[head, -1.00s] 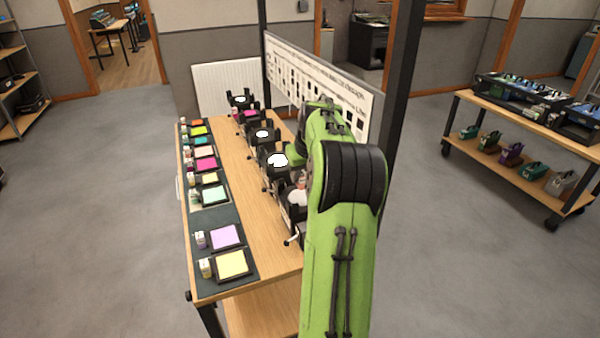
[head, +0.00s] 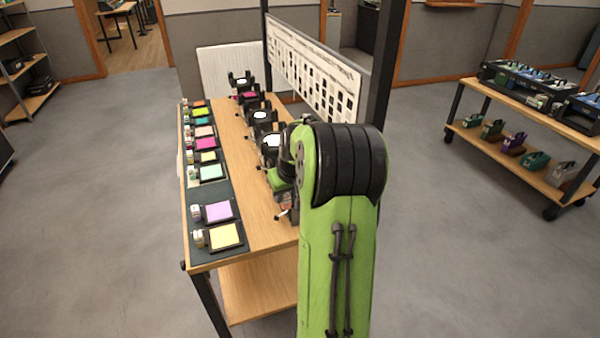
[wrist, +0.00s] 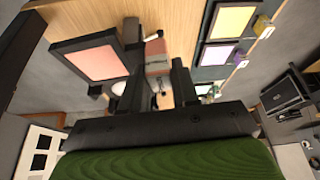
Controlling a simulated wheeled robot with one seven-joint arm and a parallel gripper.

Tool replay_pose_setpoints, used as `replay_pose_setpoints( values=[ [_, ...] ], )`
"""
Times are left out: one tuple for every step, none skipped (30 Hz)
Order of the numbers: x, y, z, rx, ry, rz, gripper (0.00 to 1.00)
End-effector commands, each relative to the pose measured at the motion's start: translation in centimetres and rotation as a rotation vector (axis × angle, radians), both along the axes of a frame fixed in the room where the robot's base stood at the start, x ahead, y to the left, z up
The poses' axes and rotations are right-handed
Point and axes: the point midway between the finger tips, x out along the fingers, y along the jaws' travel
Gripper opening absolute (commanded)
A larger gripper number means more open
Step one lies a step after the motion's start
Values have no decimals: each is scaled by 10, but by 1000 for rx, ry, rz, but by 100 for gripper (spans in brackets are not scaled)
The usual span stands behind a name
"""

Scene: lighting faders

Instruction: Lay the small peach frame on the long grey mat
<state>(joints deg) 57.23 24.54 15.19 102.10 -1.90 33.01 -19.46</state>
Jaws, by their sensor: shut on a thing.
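The frame has a peach face and a dark rim and is tilted in that view. The long grey mat (head: 213,188) runs along the left edge of the wooden table and carries several coloured frames with small pale blocks. Part of it also shows in the wrist view (wrist: 211,73). In the head view my green arm hides the gripper and the held frame.
A row of black stands (head: 262,116) runs along the table's right side, beside a white perforated panel (head: 312,75) and dark posts. A bare wooden strip (head: 235,150) lies between mat and stands. Yellow (head: 226,236) and lilac (head: 220,211) frames occupy the mat's near end.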

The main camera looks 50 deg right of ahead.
Motion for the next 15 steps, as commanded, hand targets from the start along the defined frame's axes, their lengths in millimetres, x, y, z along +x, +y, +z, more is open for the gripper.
replay_pose_setpoints(
  values=[
    [2, 17, -10, 3, 4, 24, 0],
    [3, 27, -17, 3, 4, 38, 0],
    [4, 42, -27, 4, 5, 59, 0],
    [6, 55, -35, 3, 5, 76, 0],
    [7, 68, -43, 4, 6, 95, 0],
    [9, 85, -55, 5, 6, 118, 0],
    [11, 99, -64, 5, 6, 136, 0],
    [12, 112, -72, 4, 7, 154, 0],
    [14, 130, -85, 5, 7, 179, 0],
    [15, 143, -93, 5, 7, 197, 0],
    [16, 156, -102, 5, 9, 215, 0],
    [19, 173, -113, 5, 8, 237, 0],
    [19, 184, -121, 5, 9, 251, 0],
    [21, 194, -128, 4, 9, 264, 0],
    [22, 206, -136, 2, 6, 281, 0]
  ],
)
